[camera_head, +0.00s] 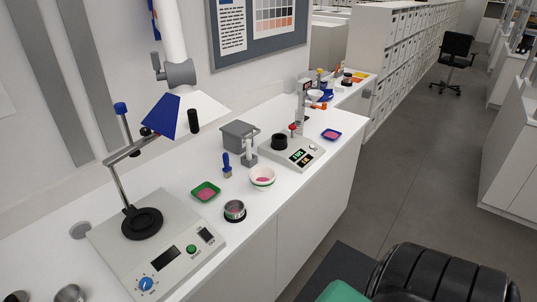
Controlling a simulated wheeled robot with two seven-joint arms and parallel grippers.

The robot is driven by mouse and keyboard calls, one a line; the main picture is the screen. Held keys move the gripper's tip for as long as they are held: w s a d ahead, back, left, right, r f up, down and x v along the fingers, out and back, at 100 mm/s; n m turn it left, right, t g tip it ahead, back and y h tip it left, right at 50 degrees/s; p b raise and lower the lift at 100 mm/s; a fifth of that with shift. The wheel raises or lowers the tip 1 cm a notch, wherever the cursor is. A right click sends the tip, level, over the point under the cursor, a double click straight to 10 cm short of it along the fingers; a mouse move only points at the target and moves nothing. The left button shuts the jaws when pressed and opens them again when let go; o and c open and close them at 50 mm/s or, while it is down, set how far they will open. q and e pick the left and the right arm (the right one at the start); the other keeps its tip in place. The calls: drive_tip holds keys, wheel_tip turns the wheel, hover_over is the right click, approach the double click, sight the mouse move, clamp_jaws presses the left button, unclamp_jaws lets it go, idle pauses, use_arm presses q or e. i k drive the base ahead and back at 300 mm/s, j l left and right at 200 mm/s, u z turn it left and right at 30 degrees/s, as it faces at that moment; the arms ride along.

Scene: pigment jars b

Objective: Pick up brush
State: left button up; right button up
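A brush with a blue handle (226,160) stands on the white bench, handle up and pale end down. It is between a green tray of pink powder (205,191) and a grey box-shaped device (239,135). Nothing holds the brush. Neither of my grippers shows in this view.
A stirrer hotplate (158,252) with a stand fills the near bench (255,217). An extraction hood (204,107) hangs above. A black ribbed object (440,275) is at bottom right.

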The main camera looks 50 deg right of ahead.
sight(227, 172)
drive_tip(key=z, duration=1.15)
